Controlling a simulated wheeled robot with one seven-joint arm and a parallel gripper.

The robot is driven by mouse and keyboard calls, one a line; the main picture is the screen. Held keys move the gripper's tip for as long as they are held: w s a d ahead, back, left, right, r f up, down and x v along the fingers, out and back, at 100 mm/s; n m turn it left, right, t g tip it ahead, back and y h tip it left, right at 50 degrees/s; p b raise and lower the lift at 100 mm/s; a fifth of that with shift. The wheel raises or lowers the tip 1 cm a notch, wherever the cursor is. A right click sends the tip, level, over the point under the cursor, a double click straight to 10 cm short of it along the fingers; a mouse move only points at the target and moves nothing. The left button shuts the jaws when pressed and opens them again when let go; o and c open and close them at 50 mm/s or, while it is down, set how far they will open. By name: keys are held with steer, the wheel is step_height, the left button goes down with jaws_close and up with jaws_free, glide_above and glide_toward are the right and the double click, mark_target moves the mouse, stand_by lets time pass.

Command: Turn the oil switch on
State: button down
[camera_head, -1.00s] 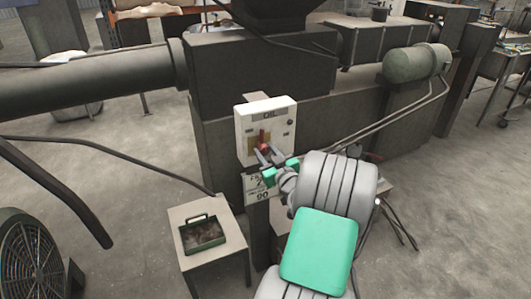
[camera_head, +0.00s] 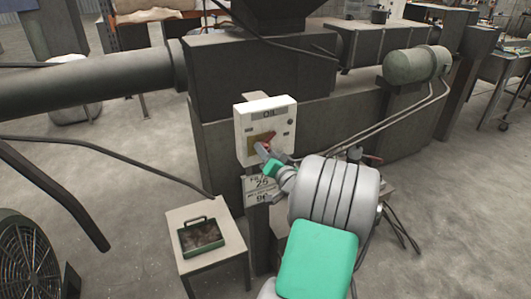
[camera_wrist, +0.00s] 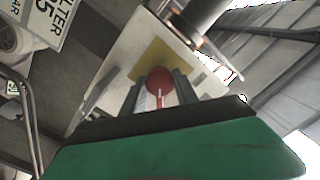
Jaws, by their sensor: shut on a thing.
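The oil switch is a white box (camera_head: 250,122) with an "OIL" label on the machine's front. It has a yellow plate and a red handle (camera_head: 272,137), which looks tilted in the head view. My gripper (camera_head: 262,150) is at the lower part of the box front and partly covers the handle. In the wrist view, the red knob (camera_wrist: 160,80) sits between the two fingers, in front of the yellow plate (camera_wrist: 163,54). My gripper is shut on the red handle.
A paper sign (camera_head: 262,186) hangs below the box. A small table (camera_head: 183,214) with a green tray (camera_head: 202,237) stands at lower left. A fan (camera_head: 30,258) stands at far left. Pipes (camera_head: 400,115) run along the machine to the right.

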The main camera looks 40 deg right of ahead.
steer(key=m, duration=0.4)
steer(key=shift+r+m+p, duration=0.1)
steer(key=shift+m+p, duration=0.2)
steer(key=shift+p, duration=0.1)
steer(key=shift+m+p, duration=0.5)
steer(key=shift+m, duration=1.1)
steer(key=c, duration=0.9)
jaws_free()
steer(key=shift+c, duration=0.2)
steer(key=b+v, duration=0.1)
steer(key=v, duration=0.6)
steer(key=shift+s, duration=0.4)
